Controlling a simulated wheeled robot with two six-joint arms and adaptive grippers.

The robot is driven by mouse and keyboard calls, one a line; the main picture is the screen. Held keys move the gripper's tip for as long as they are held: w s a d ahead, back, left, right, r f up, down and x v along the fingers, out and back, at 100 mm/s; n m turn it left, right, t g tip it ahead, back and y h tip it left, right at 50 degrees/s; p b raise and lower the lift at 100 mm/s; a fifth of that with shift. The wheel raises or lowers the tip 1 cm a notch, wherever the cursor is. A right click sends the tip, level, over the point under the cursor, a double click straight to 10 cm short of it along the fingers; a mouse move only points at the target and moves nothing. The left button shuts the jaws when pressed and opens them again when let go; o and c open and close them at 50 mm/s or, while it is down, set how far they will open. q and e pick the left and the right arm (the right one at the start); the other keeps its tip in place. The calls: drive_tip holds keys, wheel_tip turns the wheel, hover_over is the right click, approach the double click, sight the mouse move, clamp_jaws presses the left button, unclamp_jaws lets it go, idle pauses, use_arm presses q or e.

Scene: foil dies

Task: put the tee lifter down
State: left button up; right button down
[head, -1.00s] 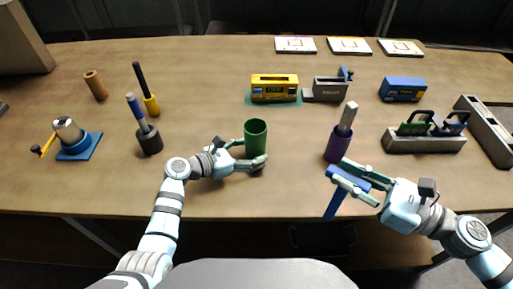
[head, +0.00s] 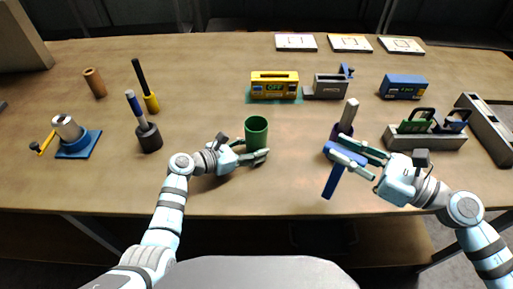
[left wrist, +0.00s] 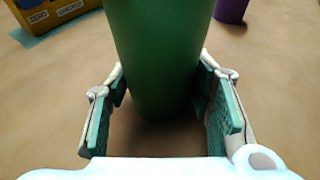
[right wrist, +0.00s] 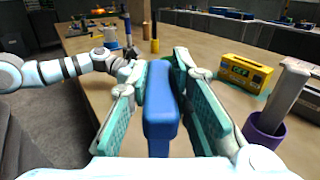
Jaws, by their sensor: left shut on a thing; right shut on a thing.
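The tee lifter is a blue T-shaped tool (head: 333,182) with its stem hanging down toward the front of the table. My right gripper (head: 352,153) is shut on its crossbar. In the right wrist view the blue bar (right wrist: 161,105) sits between both finger pads. In the head view it overlaps the purple cup (head: 345,129), and I cannot tell the gap. My left gripper (head: 254,152) is shut on the green cup (head: 256,131), which is upright. In the left wrist view the green cup (left wrist: 157,55) stands between the fingers.
A yellow box (head: 274,86) and a grey vise-like block (head: 328,88) stand behind. A grey rack (head: 425,141) with green and blue handled tools is at right. A black holder (head: 149,138) and a crank device (head: 75,138) are at left.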

use_arm(q)
drive_tip(key=shift+f, duration=0.1)
drive_tip(key=shift+a+f, duration=0.1)
drive_tip(key=shift+a, duration=0.05)
use_arm(e)
drive_tip(key=w+a+r+n+g+y, duration=0.2)
drive_tip(key=w+a+r+g, duration=0.1)
drive_tip(key=w+a+r, duration=1.3)
wheel_tip(320, 180, down, 19)
drive_tip(key=a, duration=0.2)
drive_tip(key=shift+w, duration=0.35)
drive_tip(key=c, duration=1.9)
unclamp_jaws()
drive_tip(key=shift+f, duration=0.2)
drive_tip(key=o, duration=0.4)
drive_tip(key=shift+o, duration=0.2)
